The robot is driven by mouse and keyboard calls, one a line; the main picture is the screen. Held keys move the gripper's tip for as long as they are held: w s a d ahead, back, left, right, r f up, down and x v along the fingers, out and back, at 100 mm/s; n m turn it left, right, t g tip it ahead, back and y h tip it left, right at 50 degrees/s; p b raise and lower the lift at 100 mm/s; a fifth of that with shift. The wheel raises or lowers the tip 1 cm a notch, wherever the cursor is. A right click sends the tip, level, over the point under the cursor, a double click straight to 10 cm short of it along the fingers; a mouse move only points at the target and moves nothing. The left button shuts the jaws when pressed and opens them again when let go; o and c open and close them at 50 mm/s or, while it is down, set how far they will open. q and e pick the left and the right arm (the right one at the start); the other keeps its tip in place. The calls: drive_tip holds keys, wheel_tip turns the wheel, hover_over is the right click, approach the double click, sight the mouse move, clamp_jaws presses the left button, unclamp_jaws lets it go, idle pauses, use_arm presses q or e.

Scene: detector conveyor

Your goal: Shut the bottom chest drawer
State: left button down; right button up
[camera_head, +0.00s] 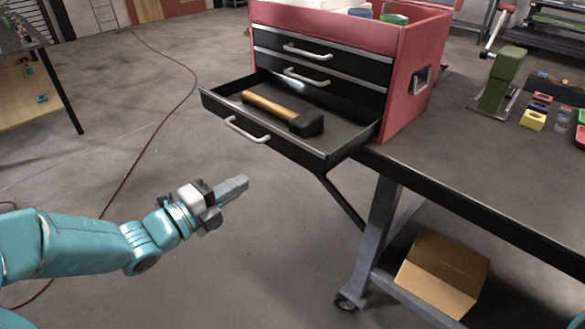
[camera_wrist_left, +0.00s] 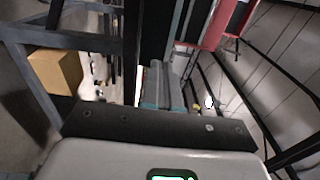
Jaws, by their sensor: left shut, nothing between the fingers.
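The red tool chest (camera_head: 408,84) stands on the workbench, with black drawers and silver handles. Its bottom drawer (camera_head: 284,147) is pulled far out over the bench's edge and holds a hammer (camera_head: 285,112) with a wooden handle and black head. The two drawers above it look shut. My left gripper (camera_head: 236,186) is shut and empty, in front of and below the open drawer, apart from its handle (camera_head: 246,130). The shut fingers also show in the left wrist view (camera_wrist_left: 163,88). My right gripper is not in view.
The dark workbench (camera_head: 460,178) runs to the right, with a green stand (camera_head: 500,78) and small coloured blocks on it. A cardboard box (camera_head: 444,272) sits on its lower shelf. A red cable lies on the floor at left. The floor before the drawer is clear.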

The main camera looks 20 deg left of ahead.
use_arm(q)
drive_tip(key=p, duration=0.2)
approach(292, 151)
drive_tip(key=x, duration=0.7)
drive_tip(key=shift+s, duration=0.1)
drive_tip(key=shift+d, duration=0.1)
